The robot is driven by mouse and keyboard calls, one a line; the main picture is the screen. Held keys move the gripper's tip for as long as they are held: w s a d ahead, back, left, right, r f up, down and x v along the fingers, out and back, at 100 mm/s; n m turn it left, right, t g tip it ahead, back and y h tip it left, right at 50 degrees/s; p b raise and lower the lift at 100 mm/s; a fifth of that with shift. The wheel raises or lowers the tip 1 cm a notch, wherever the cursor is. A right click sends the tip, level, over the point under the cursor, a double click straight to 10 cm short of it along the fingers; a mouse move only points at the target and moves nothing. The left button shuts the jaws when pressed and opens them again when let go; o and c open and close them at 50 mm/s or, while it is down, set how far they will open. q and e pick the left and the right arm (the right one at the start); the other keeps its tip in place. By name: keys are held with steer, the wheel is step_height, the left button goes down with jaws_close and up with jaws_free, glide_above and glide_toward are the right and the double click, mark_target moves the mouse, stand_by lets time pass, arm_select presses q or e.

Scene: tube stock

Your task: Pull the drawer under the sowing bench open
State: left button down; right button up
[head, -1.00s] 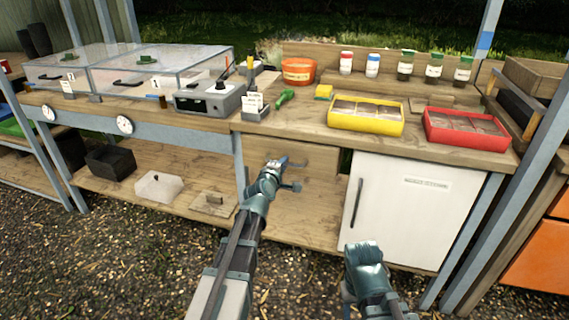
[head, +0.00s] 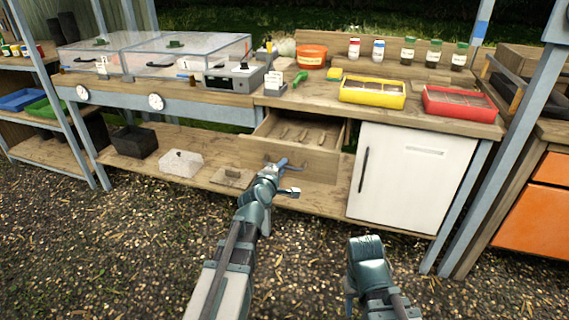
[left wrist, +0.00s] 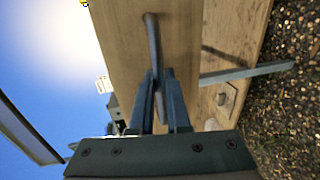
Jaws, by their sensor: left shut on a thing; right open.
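The wooden drawer (head: 312,160) under the sowing bench (head: 300,98) stands partly pulled out, and its inside shows with a few small items in it. My left gripper (head: 280,165) is at the drawer front and shut on its handle. In the left wrist view the dark bar handle (left wrist: 152,45) runs between the two fingers (left wrist: 160,90) against the wooden front. My right gripper (head: 366,250) is open and empty, low in front of the white cabinet, apart from everything.
The white cabinet (head: 412,178) stands right of the drawer. A lower shelf (head: 210,165) holds a black crate (head: 133,141) and a clear box (head: 181,163). Yellow (head: 372,93) and red (head: 458,103) trays sit on the bench. Gravel ground in front is free.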

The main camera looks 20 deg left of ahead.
arm_select(q)
steer(key=shift+v, duration=0.85)
arm_select(e)
steer(key=shift+s, duration=0.4)
arm_select(q)
steer(key=shift+f, duration=0.2)
steer(key=c, duration=0.9)
jaws_free()
steer(key=shift+s, duration=0.1)
